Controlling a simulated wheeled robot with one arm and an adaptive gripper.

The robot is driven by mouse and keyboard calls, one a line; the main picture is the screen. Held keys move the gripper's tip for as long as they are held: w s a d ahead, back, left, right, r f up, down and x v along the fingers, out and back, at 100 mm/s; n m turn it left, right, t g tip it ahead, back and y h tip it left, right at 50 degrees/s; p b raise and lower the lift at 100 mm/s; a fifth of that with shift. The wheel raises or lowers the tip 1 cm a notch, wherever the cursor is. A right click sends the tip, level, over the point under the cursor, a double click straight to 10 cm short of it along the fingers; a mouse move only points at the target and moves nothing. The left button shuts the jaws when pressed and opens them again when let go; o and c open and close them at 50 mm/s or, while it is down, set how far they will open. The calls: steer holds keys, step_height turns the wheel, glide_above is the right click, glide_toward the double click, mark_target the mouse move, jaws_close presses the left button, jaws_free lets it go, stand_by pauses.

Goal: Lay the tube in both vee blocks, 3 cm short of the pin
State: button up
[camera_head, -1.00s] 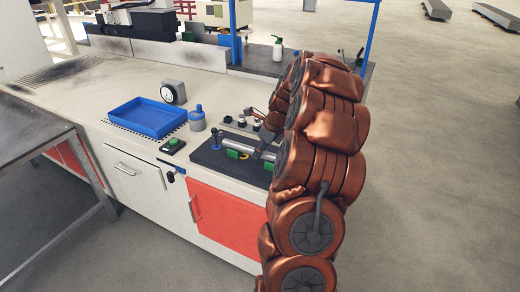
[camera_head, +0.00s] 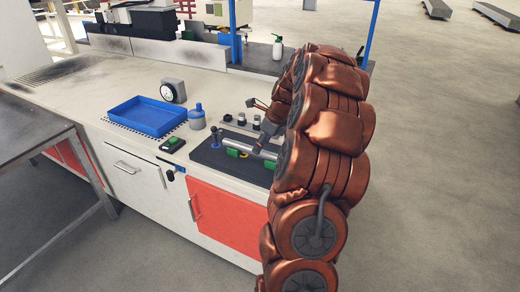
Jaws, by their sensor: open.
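The grey metal tube (camera_head: 240,146) lies along the dark base plate (camera_head: 208,157), appearing to rest across both vee blocks. One green vee block (camera_head: 232,152) shows under its left part. The other green vee block (camera_head: 269,164) shows near its right end, close to my arm. A dark upright post with a blue part (camera_head: 215,137), probably the pin, stands just beyond the tube's left end; the exact gap is too small to judge. My gripper (camera_head: 258,150) is open, at or just above the tube between the blocks. My arm hides the plate's right end.
A blue tray (camera_head: 148,117), a blue bottle (camera_head: 197,117) and a round dial gauge (camera_head: 168,92) stand left of the plate. A small box with a green button (camera_head: 172,144) sits near the front edge. Several small knobs (camera_head: 242,119) line the back.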

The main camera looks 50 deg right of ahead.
steer(key=v, duration=1)
steer(key=s+a+f+n+g, duration=0.1)
steer(key=s+a+n+g, duration=0.15)
steer(key=a+n, duration=0.95)
steer(key=s+a+f+n+g, duration=0.1)
steer(key=s+a+n, duration=0.3)
steer(key=a, duration=1.3)
steer(key=s+a+f+n+g, duration=0.1)
steer(key=s+a+n, duration=0.2)
steer(key=s+n, duration=0.2)
steer(key=s+a+f+n+g+h, duration=0.1)
steer(key=s+a+f+n, duration=0.1)
steer(key=s+n, duration=0.4)
steer(key=s+a+f+n+g, duration=0.1)
steer(key=s+a+f+n, duration=0.1)
steer(key=s+a+n, duration=0.3)
steer(key=s, duration=0.3)
steer(key=shift+s+n, duration=0.3)
steer(key=shift+s, duration=0.1)
steer(key=shift+f, duration=0.15)
